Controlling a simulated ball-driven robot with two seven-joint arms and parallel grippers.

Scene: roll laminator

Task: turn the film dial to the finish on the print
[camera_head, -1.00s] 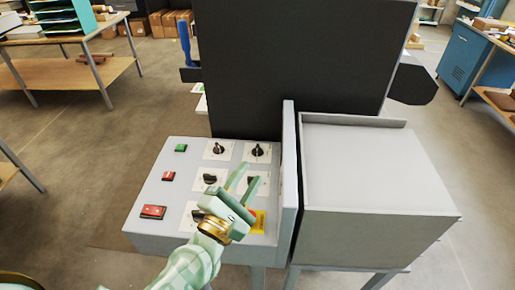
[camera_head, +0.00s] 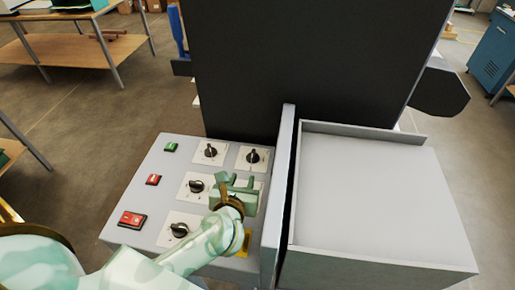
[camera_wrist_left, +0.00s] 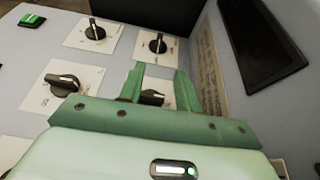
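The control panel (camera_head: 150,190) carries several black dials on white plates; their lettering is too small to read, so I cannot tell by label which is the film dial. My left gripper (camera_head: 238,180) is over the right-column, middle-row dial and mostly hides it in the head view. In the left wrist view that dial (camera_wrist_left: 152,97) shows between the two green fingers (camera_wrist_left: 159,85), which are apart; I cannot tell if they touch it. Other dials are the upper right (camera_head: 253,157), upper left (camera_head: 210,152), middle left (camera_head: 196,186) and lower left (camera_head: 179,230). No print is identifiable.
A raised grey wall (camera_head: 282,190) stands right of the panel, beside a grey tray-like housing (camera_head: 380,190). A tall black panel (camera_head: 310,70) rises behind. Green (camera_head: 171,147) and red (camera_head: 132,220) buttons line the panel's left side. A yellow label (camera_head: 244,243) is near its front.

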